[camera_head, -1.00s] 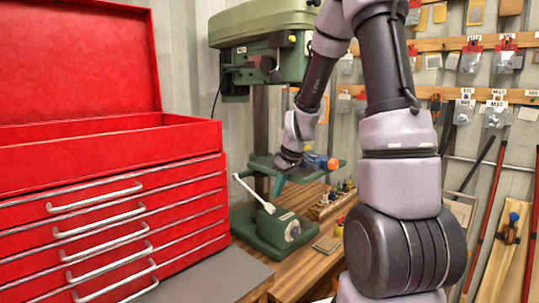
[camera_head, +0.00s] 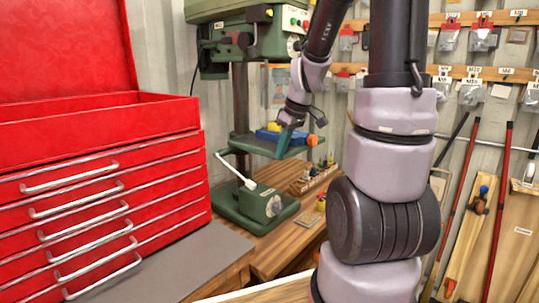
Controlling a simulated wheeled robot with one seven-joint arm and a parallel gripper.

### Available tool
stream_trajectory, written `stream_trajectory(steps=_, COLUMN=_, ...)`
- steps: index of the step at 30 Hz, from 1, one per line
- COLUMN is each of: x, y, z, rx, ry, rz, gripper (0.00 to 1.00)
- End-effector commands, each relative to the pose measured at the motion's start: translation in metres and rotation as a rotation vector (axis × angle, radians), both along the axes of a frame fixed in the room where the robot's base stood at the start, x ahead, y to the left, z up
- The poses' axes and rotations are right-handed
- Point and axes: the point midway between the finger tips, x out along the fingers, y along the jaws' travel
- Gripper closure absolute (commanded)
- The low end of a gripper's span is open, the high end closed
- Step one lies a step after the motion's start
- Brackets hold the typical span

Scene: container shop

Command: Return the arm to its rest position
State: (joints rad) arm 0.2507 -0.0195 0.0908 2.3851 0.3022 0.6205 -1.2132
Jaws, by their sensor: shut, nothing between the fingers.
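My gripper (camera_head: 282,142) is small in the picture, in front of the drill press table (camera_head: 250,146). Its thin fingers point down and are closed, with nothing seen between them. My arm rises up out of the top of the view and its lower links fill the right of centre. A blue and orange object (camera_head: 280,130) sits on the drill press table behind my gripper and is partly hidden by it.
A red tool chest (camera_head: 100,190) with an open lid stands at left on a grey top (camera_head: 170,272). The green drill press (camera_head: 240,40) stands on a wooden bench (camera_head: 280,250).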

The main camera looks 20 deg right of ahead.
Motion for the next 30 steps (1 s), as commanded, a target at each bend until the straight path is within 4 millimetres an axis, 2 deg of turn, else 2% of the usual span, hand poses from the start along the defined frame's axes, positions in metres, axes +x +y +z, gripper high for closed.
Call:
stream_trajectory(steps=6, x=-0.011, y=-0.006, z=0.006, rx=0.001, ry=-0.001, rz=0.000, gripper=1.00)
stream_trajectory(steps=22, x=-0.012, y=-0.005, z=0.009, rx=0.002, ry=-0.003, rz=-0.009, gripper=1.00)
stream_trajectory(steps=26, x=-0.022, y=0.004, z=0.032, rx=0.023, ry=-0.022, rz=-0.084, gripper=1.00)
stream_trajectory(steps=30, x=-0.048, y=0.021, z=0.075, rx=0.086, ry=-0.059, rz=-0.260, gripper=1.00)
